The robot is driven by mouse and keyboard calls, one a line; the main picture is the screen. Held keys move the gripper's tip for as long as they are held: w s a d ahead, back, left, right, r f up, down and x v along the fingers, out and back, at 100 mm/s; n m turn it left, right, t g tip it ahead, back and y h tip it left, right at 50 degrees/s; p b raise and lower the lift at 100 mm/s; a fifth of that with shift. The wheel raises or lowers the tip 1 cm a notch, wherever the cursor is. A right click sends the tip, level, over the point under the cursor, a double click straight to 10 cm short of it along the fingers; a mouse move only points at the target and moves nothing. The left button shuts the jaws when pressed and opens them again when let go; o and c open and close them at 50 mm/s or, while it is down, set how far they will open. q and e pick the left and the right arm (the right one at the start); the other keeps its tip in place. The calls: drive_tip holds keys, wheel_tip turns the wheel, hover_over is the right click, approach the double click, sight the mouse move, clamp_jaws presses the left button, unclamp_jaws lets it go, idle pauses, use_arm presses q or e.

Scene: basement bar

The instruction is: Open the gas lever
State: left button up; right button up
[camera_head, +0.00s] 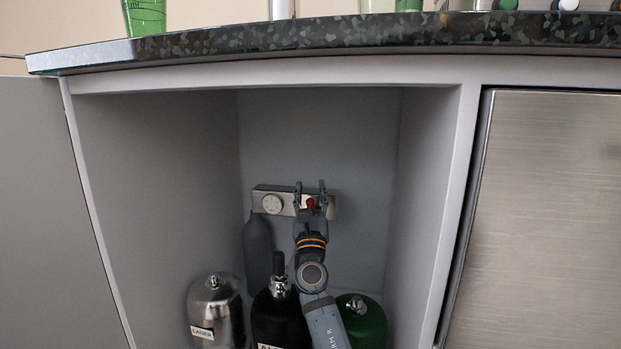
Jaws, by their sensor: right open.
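The gas lever (310,203) is a small red handle on a metal regulator box (287,201), which is fixed to the back wall inside the cabinet. A round dial (271,204) sits on the left part of the box. My right gripper (311,187) is open, with its two fingers pointing up in front of the box. The lever shows between the fingers. I cannot tell whether a finger touches it. The gripper hides part of the box. My left gripper is not in view.
A silver keg (215,312) labelled LAGER, a black keg (277,318) and a green keg (362,322) stand low in the cabinet. A grey cylinder (258,250) stands behind. The dark countertop (330,35) overhangs above. Cabinet walls close both sides.

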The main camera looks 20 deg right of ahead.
wheel_tip(320, 180, up, 7)
drive_tip(key=shift+r, duration=0.1)
idle(0.3)
